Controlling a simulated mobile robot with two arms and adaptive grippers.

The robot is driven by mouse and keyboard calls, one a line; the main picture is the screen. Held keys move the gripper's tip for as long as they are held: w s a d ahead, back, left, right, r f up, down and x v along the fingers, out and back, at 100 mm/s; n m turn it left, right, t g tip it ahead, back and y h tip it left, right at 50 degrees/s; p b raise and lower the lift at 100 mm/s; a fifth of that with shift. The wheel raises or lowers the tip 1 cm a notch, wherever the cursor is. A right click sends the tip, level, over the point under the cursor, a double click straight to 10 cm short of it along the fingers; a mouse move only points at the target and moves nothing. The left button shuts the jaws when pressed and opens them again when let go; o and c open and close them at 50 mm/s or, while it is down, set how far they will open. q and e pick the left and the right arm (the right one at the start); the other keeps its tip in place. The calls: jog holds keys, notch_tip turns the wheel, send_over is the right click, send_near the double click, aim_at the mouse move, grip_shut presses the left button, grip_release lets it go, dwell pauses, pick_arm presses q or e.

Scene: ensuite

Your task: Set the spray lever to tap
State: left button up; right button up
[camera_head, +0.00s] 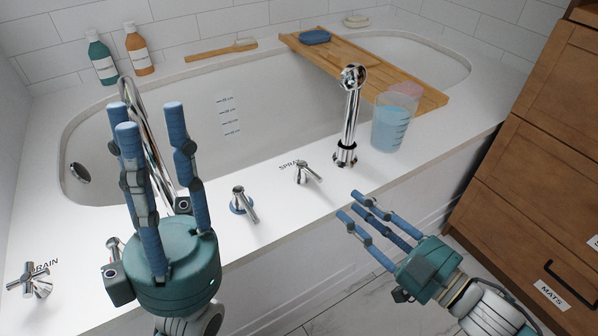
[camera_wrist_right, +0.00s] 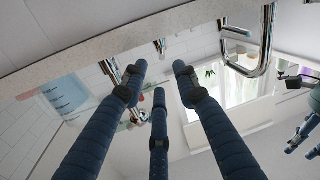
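The spray lever (camera_head: 307,173) is a small chrome handle on the white tub deck, beside the partly covered SPRAY lettering. Its handle points to the right and toward the front edge. Any tap marking cannot be read. In the right wrist view, the lever (camera_wrist_right: 160,45) shows small, beyond the fingertips. My right gripper (camera_head: 349,204) is open and empty, in front of the deck and to the right of the lever, apart from it. Its spread fingers (camera_wrist_right: 160,76) show in the wrist view. My left gripper (camera_head: 140,115) is open and empty, fingers up, at the left.
A chrome hand shower (camera_head: 349,120) and a blue-filled cup (camera_head: 392,128) stand right of the lever. A blue-based handle (camera_head: 243,202) is to its left. A tall spout (camera_head: 133,95) stands behind my left fingers. A drain handle (camera_head: 32,282) is far left; wooden drawers (camera_head: 530,180) are right.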

aim_at(319, 177)
jog(key=b+x, duration=0.2)
jog(key=x, duration=0.7)
jog(key=shift+w+a, duration=0.1)
jog(key=shift+a, duration=0.15)
jog(key=shift+x, duration=0.8)
grip_shut()
